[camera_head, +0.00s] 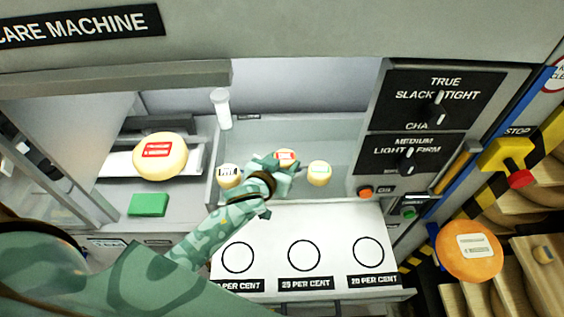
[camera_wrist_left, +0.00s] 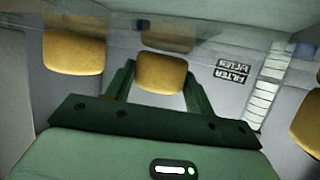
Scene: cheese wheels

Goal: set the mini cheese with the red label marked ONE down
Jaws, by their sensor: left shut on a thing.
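My left gripper (camera_head: 284,166) reaches into the pale recess of the machine and is shut on a small yellow cheese with a red label (camera_head: 285,156). The label's wording is too small to read. In the left wrist view the cheese (camera_wrist_left: 160,73) sits between the two green fingers (camera_wrist_left: 160,88). A mini cheese with a black-and-white label (camera_head: 228,177) is just left of the gripper, and one with a green label (camera_head: 320,172) is just right. Whether the held cheese touches the surface beneath cannot be told. My right gripper is out of view.
A white panel (camera_head: 272,222) with three empty black circles and per-cent labels lies in front. A large red-labelled cheese (camera_head: 160,174) and a green block (camera_head: 148,205) are at left. A white cylinder (camera_head: 221,108) stands behind. Knob panels (camera_head: 400,152) and an orange cheese (camera_head: 469,268) are at right.

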